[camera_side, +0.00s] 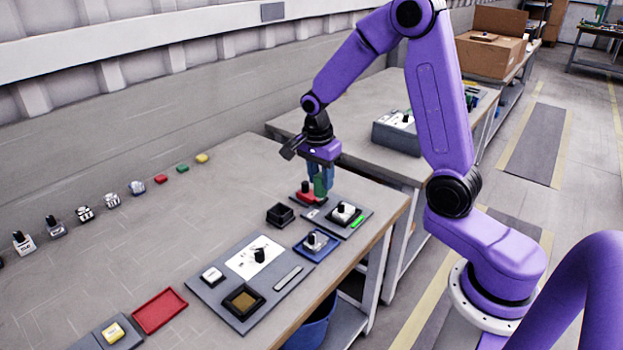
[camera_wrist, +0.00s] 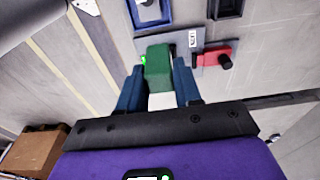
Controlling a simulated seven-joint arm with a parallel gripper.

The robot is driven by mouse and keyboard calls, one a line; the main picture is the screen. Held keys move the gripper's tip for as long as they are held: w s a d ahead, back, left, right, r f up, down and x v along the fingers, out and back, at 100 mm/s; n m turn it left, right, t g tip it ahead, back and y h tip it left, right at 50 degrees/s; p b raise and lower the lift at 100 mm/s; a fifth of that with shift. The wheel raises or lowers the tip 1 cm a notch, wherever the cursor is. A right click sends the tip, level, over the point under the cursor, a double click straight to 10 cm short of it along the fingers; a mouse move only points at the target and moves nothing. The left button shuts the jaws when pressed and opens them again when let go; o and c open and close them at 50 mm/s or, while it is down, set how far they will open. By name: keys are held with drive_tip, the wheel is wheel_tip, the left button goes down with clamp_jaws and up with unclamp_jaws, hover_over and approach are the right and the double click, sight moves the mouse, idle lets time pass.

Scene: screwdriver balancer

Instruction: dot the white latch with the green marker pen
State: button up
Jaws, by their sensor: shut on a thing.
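My gripper (camera_side: 320,178) is shut on a blocky green piece (camera_wrist: 158,68), which seems to be the green marker pen. Its blue fingers stand on either side of the piece in the wrist view. A pale part shows below the green between the fingers. The piece is held upright over the grey plate, right beside a red piece with a black knob (camera_side: 306,196). Whether its lower end touches the plate cannot be told. A white piece with a black knob (camera_side: 345,212), perhaps the white latch, sits on a dark board to the right of my gripper.
A black open box (camera_side: 280,215) and a blue tray with a pale knobbed piece (camera_side: 315,244) stand nearby. A large grey board (camera_side: 204,290) and a red tray (camera_side: 159,311) lie nearer the camera. Several small pieces line the back. The table's middle left is clear.

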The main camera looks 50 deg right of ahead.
drive_tip(key=d+f, duration=0.3)
drive_tip(key=d, duration=1)
drive_tip(key=shift+s+a+f, duration=0.1)
drive_tip(key=shift+f, duration=1.65)
drive_tip(key=shift+s+a+f, duration=0.1)
drive_tip(key=shift+f, duration=1.6)
drive_tip(key=o, duration=0.3)
drive_tip(key=c, duration=0.3)
drive_tip(key=shift+f, duration=0.2)
